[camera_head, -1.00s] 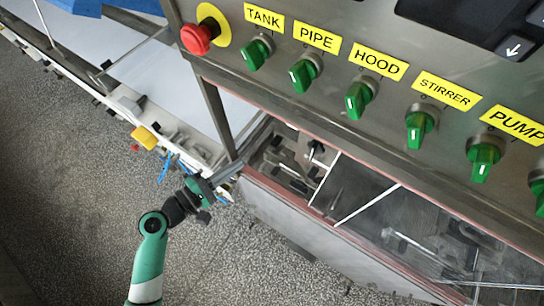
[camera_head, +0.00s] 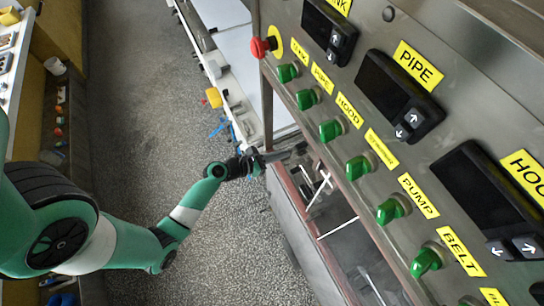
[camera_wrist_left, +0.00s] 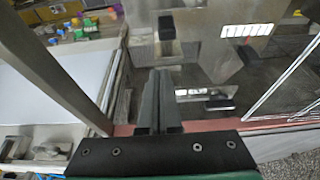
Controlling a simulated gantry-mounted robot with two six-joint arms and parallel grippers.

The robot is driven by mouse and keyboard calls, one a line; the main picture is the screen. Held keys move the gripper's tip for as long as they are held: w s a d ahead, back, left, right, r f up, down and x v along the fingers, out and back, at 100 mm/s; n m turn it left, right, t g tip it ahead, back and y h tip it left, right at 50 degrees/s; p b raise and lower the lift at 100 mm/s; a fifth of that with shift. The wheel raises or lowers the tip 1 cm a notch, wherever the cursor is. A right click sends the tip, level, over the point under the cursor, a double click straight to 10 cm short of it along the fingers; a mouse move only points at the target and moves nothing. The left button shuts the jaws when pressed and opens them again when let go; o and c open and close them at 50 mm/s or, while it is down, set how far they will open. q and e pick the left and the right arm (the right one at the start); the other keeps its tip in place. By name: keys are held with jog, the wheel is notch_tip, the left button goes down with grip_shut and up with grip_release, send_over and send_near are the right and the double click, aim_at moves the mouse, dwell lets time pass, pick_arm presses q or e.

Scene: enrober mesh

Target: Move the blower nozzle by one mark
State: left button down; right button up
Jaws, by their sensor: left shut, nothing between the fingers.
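My left gripper (camera_head: 298,150) is at the near corner of the machine's hood opening, its fingers together and empty. In the left wrist view its closed fingers (camera_wrist_left: 158,80) point into the hood. Ahead of the fingertips there is a dark knob (camera_wrist_left: 167,27) on a grey metal part, apart from the fingers. A white marked scale (camera_wrist_left: 247,30) lies to the right of the knob. I cannot tell for certain which part is the blower nozzle, nor which mark it stands at. My right gripper is not in view.
Clear panels with bright edges (camera_head: 338,227) cover the hood to the right of the gripper. A metal post (camera_head: 267,105) stands close by. The control panel has green knobs (camera_head: 331,130) and a red emergency button (camera_head: 262,47). A white belt (camera_head: 235,65) runs behind.

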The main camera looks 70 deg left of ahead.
pick_arm(q)
jog(key=shift+x, duration=1.7)
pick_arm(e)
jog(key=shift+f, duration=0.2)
